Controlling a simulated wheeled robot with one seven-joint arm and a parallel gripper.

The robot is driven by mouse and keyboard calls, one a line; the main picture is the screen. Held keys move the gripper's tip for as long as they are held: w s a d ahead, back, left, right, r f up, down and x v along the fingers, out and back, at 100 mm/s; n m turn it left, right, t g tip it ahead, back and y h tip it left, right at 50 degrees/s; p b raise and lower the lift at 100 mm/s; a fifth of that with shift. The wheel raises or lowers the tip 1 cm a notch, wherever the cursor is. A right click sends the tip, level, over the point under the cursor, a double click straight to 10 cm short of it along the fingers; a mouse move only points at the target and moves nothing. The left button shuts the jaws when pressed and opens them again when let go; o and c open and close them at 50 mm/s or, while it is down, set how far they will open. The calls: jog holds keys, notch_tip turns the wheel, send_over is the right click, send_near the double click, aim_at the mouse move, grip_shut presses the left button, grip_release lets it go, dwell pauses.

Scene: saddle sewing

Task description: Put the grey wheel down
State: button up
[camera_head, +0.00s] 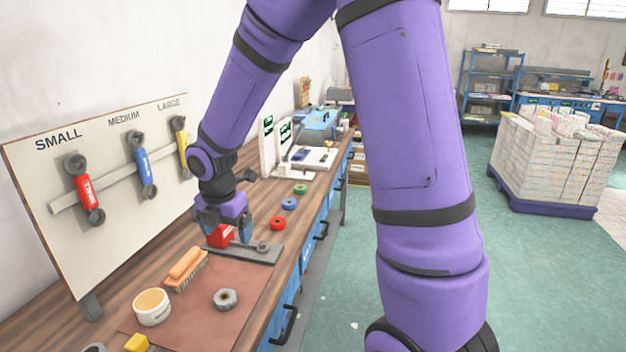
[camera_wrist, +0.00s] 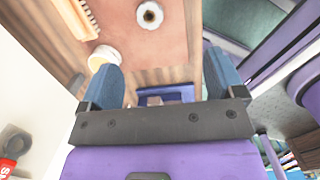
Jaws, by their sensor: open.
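The grey wheel (camera_head: 226,299), a small notched ring with a hole in the middle, lies flat on the brown mat (camera_head: 190,335) near the front of the bench. It also shows at the top of the wrist view (camera_wrist: 150,15), apart from my fingers. My gripper (camera_head: 224,236) is above the bench, farther back than the wheel, near a grey metal bar (camera_head: 262,256). In the wrist view my two blue fingers (camera_wrist: 163,82) are wide apart with nothing held between them. A red block (camera_head: 219,237) shows at the gripper in the head view; whether it touches is unclear.
An orange brush (camera_head: 186,268) and a round white tub (camera_head: 152,307) lie left of the wheel. Red, blue and green rings (camera_head: 289,204) line the bench behind. A tool board (camera_head: 110,190) with wrenches stands at left. The mat's right part is clear.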

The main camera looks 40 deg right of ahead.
jog(key=s+d+r+m+t, duration=0.2)
jog(key=s+d+r+m, duration=0.1)
jog(key=s+r+m, duration=0.95)
jog(key=s+r+m+t, duration=0.1)
jog(key=s+r+m, duration=0.2)
jog(key=s+m, duration=0.3)
jog(key=s+d+r+m+t+y, duration=0.1)
jog(key=s+r+m, duration=0.3)
jog(key=s+m, duration=0.1)
jog(key=shift+s+d+m, duration=0.15)
jog(key=shift+s+m, duration=0.2)
jog(key=shift+s, duration=0.1)
